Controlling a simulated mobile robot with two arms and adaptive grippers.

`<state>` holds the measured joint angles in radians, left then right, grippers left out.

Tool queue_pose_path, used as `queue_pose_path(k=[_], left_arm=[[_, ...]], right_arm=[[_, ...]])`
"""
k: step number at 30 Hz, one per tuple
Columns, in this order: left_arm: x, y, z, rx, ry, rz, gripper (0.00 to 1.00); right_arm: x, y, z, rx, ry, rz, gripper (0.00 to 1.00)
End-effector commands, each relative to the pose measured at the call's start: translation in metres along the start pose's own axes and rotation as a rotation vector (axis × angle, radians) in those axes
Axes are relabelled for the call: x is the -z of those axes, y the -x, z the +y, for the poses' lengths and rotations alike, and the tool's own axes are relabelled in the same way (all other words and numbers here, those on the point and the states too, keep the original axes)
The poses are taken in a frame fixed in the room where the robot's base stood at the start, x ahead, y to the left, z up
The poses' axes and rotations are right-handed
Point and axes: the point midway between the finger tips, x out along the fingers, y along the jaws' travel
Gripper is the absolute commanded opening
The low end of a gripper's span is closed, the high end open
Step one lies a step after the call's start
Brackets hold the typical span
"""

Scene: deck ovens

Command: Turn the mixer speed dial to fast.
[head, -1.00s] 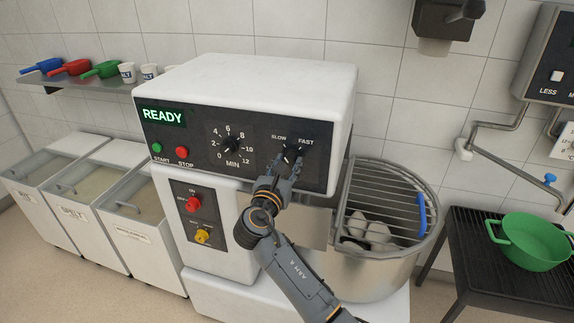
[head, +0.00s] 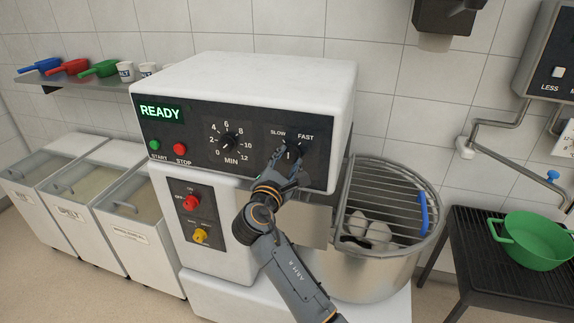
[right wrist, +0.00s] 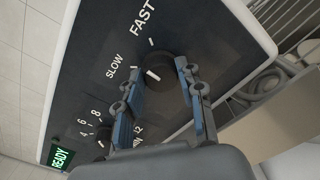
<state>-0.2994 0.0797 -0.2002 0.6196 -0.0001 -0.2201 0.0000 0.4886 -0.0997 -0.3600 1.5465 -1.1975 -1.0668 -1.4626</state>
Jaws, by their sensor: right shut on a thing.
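The mixer speed dial (head: 293,151) is a dark knob at the upper right of the mixer's black control panel (head: 190,165), below the SLOW and FAST labels. My right gripper (head: 292,160) is at the dial and partly covers it. In the right wrist view, the two blue-padded fingers (right wrist: 156,92) lie on either side of the dial (right wrist: 160,66), shut on it. A white mark shows by the dial's edge on the SLOW side, and a tick stands near FAST. The exact pointer setting is hard to tell. My left gripper is not in view.
The timer knob (head: 229,142) sits left of the speed dial, with the green start (head: 154,145) and red stop (head: 180,149) buttons beyond it. The display (head: 161,111) reads READY. The bowl's wire guard (head: 385,205) is close to the right of my arm.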

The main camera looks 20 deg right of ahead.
Motion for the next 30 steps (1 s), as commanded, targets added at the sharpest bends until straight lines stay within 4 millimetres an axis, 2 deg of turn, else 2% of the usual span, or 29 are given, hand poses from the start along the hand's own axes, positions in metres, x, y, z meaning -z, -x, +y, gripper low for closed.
queue_pose_path(k=[15,30], left_arm=[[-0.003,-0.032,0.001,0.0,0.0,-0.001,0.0],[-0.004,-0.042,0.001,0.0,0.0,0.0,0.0]], right_arm=[[0.003,0.0,-0.003,0.001,-0.432,0.001,0.06],[0.002,0.0,-0.003,0.001,-0.589,0.002,0.06]])
